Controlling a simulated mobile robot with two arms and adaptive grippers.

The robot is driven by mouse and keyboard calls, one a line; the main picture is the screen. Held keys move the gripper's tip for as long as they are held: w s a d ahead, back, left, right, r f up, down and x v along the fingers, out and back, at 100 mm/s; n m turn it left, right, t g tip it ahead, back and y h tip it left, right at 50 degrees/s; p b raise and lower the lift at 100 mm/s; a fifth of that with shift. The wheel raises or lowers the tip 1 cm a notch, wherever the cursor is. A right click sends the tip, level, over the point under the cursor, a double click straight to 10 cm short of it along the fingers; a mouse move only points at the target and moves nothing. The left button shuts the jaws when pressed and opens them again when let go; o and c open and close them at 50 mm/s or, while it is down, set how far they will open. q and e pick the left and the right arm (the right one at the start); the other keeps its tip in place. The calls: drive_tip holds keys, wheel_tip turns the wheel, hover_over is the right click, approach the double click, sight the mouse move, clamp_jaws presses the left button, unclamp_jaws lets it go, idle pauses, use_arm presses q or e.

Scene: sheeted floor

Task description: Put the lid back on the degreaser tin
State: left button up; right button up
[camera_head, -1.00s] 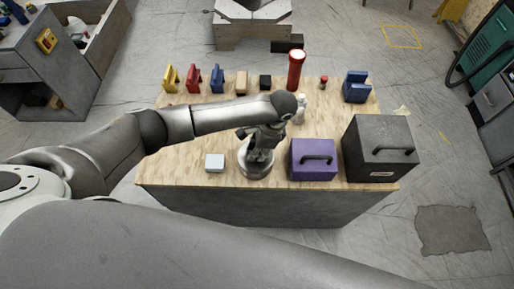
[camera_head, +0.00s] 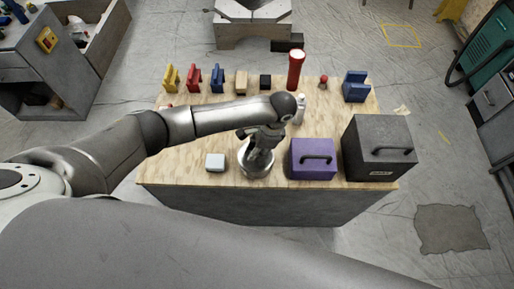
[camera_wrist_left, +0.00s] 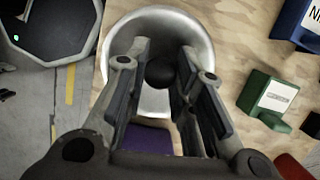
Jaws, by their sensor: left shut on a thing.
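A round silver metal piece with a raised rim, which looks like the lid, stands at the front middle of the workbench (camera_head: 190,177) in the head view. It fills the middle of the left wrist view (camera_wrist_left: 199,40), with a dark round knob (camera_wrist_left: 160,73) at its centre. My left gripper (camera_head: 258,152) points down over it; in the left wrist view its fingers (camera_wrist_left: 163,78) flank the knob and are shut on it. I cannot tell whether the tin is under the silver piece. My right gripper is not in view.
A purple box (camera_head: 312,160) with a handle stands close on the right, beside a dark grey case (camera_head: 378,140). A red cylinder (camera_head: 296,70) and several coloured blocks line the back edge. A green block (camera_wrist_left: 266,95) shows in the wrist view.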

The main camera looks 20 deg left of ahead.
use_arm(q)
drive_tip(key=shift+p, duration=0.4)
idle(0.4)
idle(0.4)
drive_tip(key=o, duration=1.4)
drive_tip(key=shift+r+p, duration=3.5)
drive_tip(key=shift+p, duration=0.45)
clamp_jaws()
